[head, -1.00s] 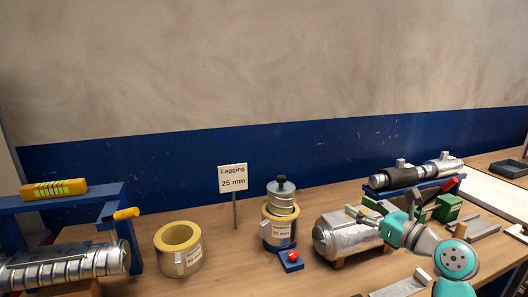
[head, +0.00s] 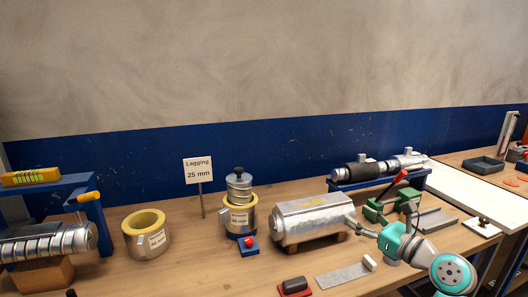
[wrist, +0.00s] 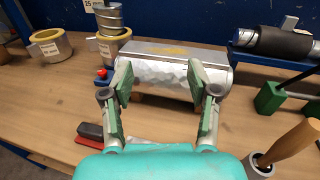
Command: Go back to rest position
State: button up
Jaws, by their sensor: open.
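My gripper (wrist: 158,85) is open and empty in the wrist view, its two green-padded fingers spread apart. Between and beyond them is a silver metal-clad cylinder (wrist: 150,70) lying on the bench; I cannot tell the exact gap to it. In the head view my gripper (head: 354,224) is at the right end of the same silver cylinder (head: 310,215), which rests on a wooden cradle. My teal wrist shows at lower right, and nothing is held.
A yellow-lined ring (head: 147,240), a stacked steel canister (head: 239,205) with a red-button block (head: 249,246), and a "Lagging 25 mm" sign (head: 198,170) stand left. A pipe rack (head: 377,182) and green clamp (head: 380,208) stand right. A metal strip (head: 343,275) lies in front.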

jog(key=s+a+f+n+h, duration=0.15)
jog(key=s+f, duration=0.35)
jog(key=f, duration=0.5)
jog(key=s+a+f+n+h, duration=0.1)
jog(key=s+f+n+h, duration=0.2)
jog(key=f, duration=0.6)
jog(key=s+a+f+n+h, duration=0.1)
jog(key=s+f+n+h, duration=0.15)
jog(key=s+f, duration=0.4)
jog(key=s+a+f+n+h, duration=0.1)
jog(key=s+f+n, duration=0.25)
jog(key=s, duration=0.65)
jog(key=s+f+n+h, duration=0.2)
jog(key=s+n, duration=0.6)
jog(key=s, duration=0.9)
jog(key=s+a+r+n, duration=0.1)
jog(key=s+r+n, duration=0.2)
jog(key=s+n, duration=0.2)
jog(key=s+a+r+n, duration=0.1)
jog(key=s+r+n, duration=0.2)
jog(key=s, duration=0.6)
jog(key=shift+s+r+n+y, duration=0.3)
jog(key=shift+s+n+y, duration=0.1)
jog(key=shift+n, duration=0.95)
